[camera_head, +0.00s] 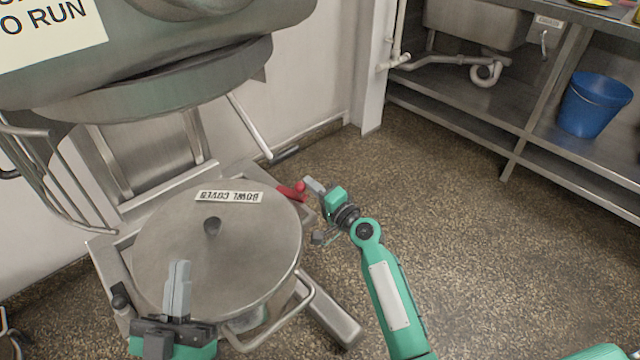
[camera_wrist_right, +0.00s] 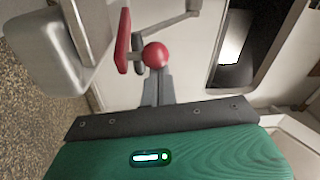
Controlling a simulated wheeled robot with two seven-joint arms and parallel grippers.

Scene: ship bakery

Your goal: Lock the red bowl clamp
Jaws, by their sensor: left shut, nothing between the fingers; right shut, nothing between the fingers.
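The red bowl clamp (camera_head: 292,192) sits at the right rim of the covered mixer bowl (camera_head: 170,235). In the right wrist view it shows as a red handle (camera_wrist_right: 123,40) beside a red ball knob (camera_wrist_right: 155,55). My right gripper (camera_head: 309,184) is shut and empty, with its fingertips right at the knob; I cannot tell whether they touch it. My left gripper (camera_head: 179,268) is shut and empty, in front of the bowl lid at the lower left. Part of the clamp is hidden behind the bowl's edge in the head view.
The mixer head (camera_head: 180,85) hangs above the bowl, with a lever (camera_head: 250,128) sticking out at its right. A bowl handle (camera_head: 275,325) juts out at the front. A steel shelf (camera_head: 450,115) with a blue bucket (camera_head: 592,105) stands at the right. The floor between is clear.

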